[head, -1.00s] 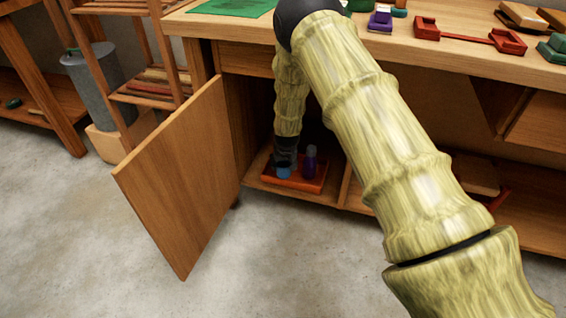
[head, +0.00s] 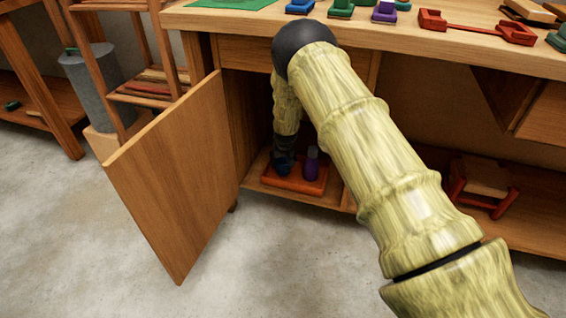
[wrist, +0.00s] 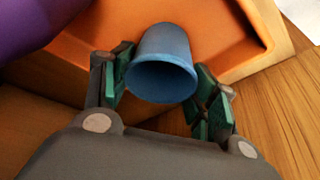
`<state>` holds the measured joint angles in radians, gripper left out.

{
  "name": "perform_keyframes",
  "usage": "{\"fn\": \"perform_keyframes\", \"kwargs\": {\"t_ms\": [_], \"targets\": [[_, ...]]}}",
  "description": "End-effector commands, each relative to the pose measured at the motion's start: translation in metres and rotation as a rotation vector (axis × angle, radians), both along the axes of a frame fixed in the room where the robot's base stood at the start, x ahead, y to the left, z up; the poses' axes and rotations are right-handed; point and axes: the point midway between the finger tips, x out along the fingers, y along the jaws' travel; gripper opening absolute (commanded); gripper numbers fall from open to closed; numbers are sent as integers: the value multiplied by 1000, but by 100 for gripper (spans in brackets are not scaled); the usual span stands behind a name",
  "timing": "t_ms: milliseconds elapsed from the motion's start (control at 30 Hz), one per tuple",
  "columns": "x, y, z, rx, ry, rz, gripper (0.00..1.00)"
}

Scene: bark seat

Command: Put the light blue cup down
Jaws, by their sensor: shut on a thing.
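The light blue cup (wrist: 160,65) is between the green pads of my gripper (wrist: 163,85) in the wrist view, and my gripper is shut on it. The cup's round end faces the wrist camera. Behind it is the orange tray (wrist: 245,65) with a raised rim; I cannot tell whether the cup touches it. In the head view my gripper (head: 283,158) reaches down inside the open cupboard over the left part of the tray (head: 312,186). The cup there is dark, small and mostly hidden.
A purple bottle (head: 312,163) stands on the tray right of my gripper; its purple side also fills the wrist view's upper left corner (wrist: 30,25). The open cupboard door (head: 175,175) stands to the left. The bench top (head: 440,40) is above. A small red-framed stool (head: 483,183) is at the right.

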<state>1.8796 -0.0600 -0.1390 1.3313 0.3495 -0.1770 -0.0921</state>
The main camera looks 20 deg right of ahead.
Motion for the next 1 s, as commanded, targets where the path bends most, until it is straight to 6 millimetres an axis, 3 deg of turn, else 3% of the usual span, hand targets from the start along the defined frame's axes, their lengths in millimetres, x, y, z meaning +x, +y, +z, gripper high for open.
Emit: {"fn": "perform_keyframes", "kwargs": {"t_ms": [267,300,400,1000], "targets": [[0,0,-1,0,0,0,35],[0,0,-2,0,0,0,61],[0,0,-1,0,0,0,79],[-1,0,9,0,0,0,80]]}}
